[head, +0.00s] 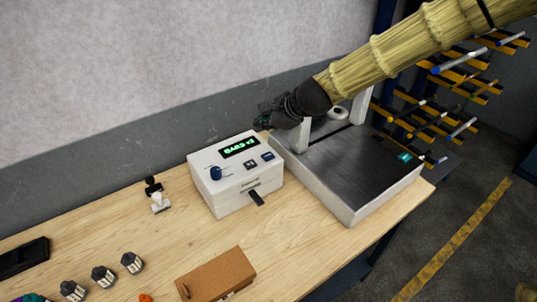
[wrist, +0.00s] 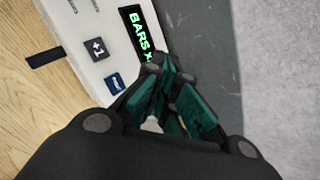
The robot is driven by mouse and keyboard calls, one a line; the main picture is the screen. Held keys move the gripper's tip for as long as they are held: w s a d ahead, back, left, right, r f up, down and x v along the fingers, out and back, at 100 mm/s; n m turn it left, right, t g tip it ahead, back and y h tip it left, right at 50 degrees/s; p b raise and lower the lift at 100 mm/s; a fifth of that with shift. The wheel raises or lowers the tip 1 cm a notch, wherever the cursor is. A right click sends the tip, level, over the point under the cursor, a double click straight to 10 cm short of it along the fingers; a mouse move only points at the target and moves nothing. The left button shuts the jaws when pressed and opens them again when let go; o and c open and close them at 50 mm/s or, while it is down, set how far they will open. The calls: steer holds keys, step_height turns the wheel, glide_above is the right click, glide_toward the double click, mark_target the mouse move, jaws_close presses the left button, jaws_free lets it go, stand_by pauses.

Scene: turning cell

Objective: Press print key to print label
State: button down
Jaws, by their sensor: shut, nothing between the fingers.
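The label printer (head: 233,197) is a white box on the wooden bench, with a lit green display (head: 240,147) reading "BARS x2". A small blue print key (head: 267,156) sits at the right of its top, beside a dark +1 key (head: 250,163). In the wrist view the blue print key (wrist: 114,84) shows left of my fingers, below the +1 key (wrist: 96,49). My gripper (head: 263,122) is shut and empty, above and behind the printer's back right corner. Its green-padded fingers (wrist: 168,70) partly cover the display's end in the wrist view.
A dark-topped machine (head: 350,165) with white posts stands right of the printer. A blue knob (head: 215,173) is on the printer, and a dark tab (head: 257,198) sticks out of its front. A stamp (head: 158,200), a brown box (head: 216,275) and several small blocks (head: 103,275) lie on the bench.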

mark_target(266, 157)
steer(key=shift+f, duration=0.1)
steer(key=shift+d+f+b, duration=0.1)
steer(key=shift+f+b, duration=3.25)
steer(key=shift+f, duration=0.95)
steer(key=shift+s+f, duration=0.1)
steer(key=shift+f, duration=0.15)
steer(key=shift+f, duration=0.2)
steer(key=shift+f+b, duration=0.4)
steer(key=shift+b, duration=0.1)
steer(key=shift+r, duration=0.15)
steer(key=shift+r+p, duration=0.7)
steer(key=shift+p, duration=0.05)
steer(key=shift+r, duration=0.1)
